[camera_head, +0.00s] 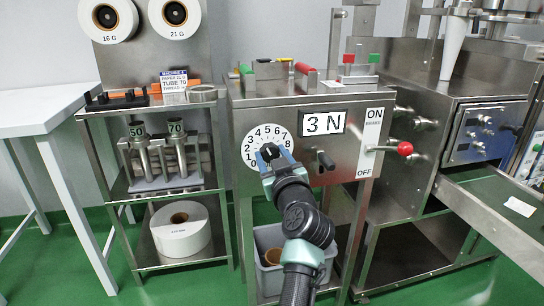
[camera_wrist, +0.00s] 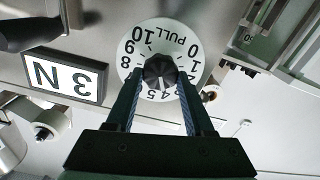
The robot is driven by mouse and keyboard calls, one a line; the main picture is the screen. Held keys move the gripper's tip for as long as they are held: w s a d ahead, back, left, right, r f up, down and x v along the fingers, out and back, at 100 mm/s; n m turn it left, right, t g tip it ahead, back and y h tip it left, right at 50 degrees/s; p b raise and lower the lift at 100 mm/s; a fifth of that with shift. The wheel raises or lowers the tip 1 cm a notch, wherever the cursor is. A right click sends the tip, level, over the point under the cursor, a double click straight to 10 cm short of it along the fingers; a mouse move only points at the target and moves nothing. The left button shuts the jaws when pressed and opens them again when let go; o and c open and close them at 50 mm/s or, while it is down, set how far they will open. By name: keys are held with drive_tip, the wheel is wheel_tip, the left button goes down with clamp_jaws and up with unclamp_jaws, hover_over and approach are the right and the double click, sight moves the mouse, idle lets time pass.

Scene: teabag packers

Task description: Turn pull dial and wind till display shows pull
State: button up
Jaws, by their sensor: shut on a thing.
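The pull dial (camera_head: 250,136) is a white numbered disc on the front of the steel cabinet. In the wrist view the dial (camera_wrist: 138,77) appears upside down, with numbers, the word PULL and a dark central knob (camera_wrist: 160,71). My gripper (camera_head: 269,152) is at the dial, and in the wrist view my gripper (camera_wrist: 158,80) has one finger on each side of the knob, shut on it. The display (camera_head: 324,123) to the right of the dial reads "3 N"; it also shows in the wrist view (camera_wrist: 65,76). My gripper hides the dial's lower right part in the head view.
A dark crank handle (camera_head: 326,160) sticks out below the display. A red-knobbed brake lever (camera_head: 404,148) lies to its right, beside the ON/OFF label. A shelf rack (camera_head: 96,190) with paper rolls stands close on the left.

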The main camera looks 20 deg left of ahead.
clamp_jaws()
drive_tip(key=shift+m, duration=0.3)
drive_tip(key=m+p, duration=0.1)
drive_tip(key=m, duration=0.2)
drive_tip(key=shift+d, duration=0.1)
drive_tip(key=m+p, duration=0.2)
drive_tip(key=m, duration=0.2)
drive_tip(key=m+p, duration=0.1)
drive_tip(key=m, duration=0.3)
drive_tip(key=shift+p, duration=0.3)
drive_tip(key=shift+w+d+f+m+p, duration=0.1)
drive_tip(key=shift+m+p, duration=0.35)
drive_tip(key=shift+m, duration=0.65)
drive_tip(key=shift+f+m+p, duration=0.1)
drive_tip(key=shift+m+p, duration=0.3)
drive_tip(key=shift+m, duration=0.7)
